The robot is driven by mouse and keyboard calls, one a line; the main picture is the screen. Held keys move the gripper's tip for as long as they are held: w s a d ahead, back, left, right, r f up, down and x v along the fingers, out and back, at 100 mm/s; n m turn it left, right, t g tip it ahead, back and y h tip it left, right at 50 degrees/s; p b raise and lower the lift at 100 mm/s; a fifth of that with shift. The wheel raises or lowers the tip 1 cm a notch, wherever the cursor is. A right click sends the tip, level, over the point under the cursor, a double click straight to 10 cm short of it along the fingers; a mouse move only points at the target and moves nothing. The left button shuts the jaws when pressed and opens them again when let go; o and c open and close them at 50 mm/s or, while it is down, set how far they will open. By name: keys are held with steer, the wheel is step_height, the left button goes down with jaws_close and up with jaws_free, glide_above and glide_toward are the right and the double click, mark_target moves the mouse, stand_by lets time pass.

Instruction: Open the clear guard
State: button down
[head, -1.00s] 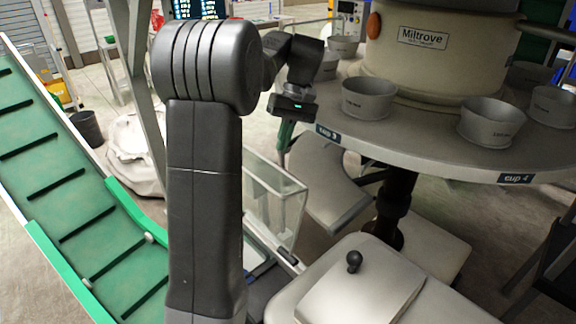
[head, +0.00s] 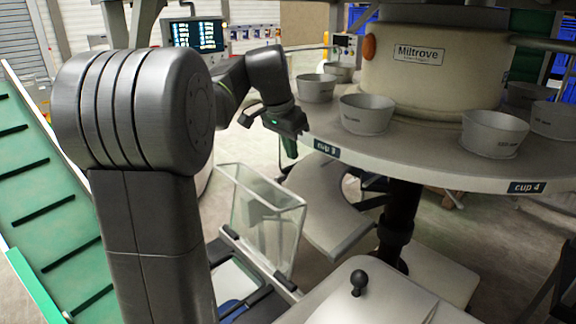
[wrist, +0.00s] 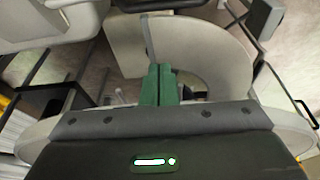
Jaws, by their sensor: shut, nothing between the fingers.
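The clear guard (head: 268,218) is a see-through, box-like panel with pale edges, low in the middle of the head view. My gripper (head: 290,150) is above the guard's upper right corner, near the table rim, and appears apart from the guard. In the wrist view its green fingers (wrist: 160,85) are together with nothing between them. The guard cannot be made out clearly in the wrist view.
The round table (head: 440,178) carries several grey cups and a cream Miltrove drum (head: 425,75), with its rim close to my gripper. A pale panel with a black knob (head: 359,282) lies at front right. A green conveyor (head: 45,215) slopes at left.

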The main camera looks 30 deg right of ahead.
step_height(320, 180, down, 8)
steer(key=a+p, duration=0.1)
steer(key=shift+s+a+f, duration=0.15)
steer(key=shift+a+f, duration=0.05)
stand_by(0.5)
steer(key=shift+a+b, duration=0.55)
steer(key=shift+b, duration=0.25)
steer(key=a, duration=0.1)
steer(key=a+r, duration=0.1)
steer(key=a+h+b, duration=0.1)
steer(key=shift+s+r, duration=0.3)
steer(key=shift+s, duration=0.1)
steer(key=v, duration=1.3)
steer(key=shift+s+a+r, duration=0.15)
steer(key=shift+r, duration=0.25)
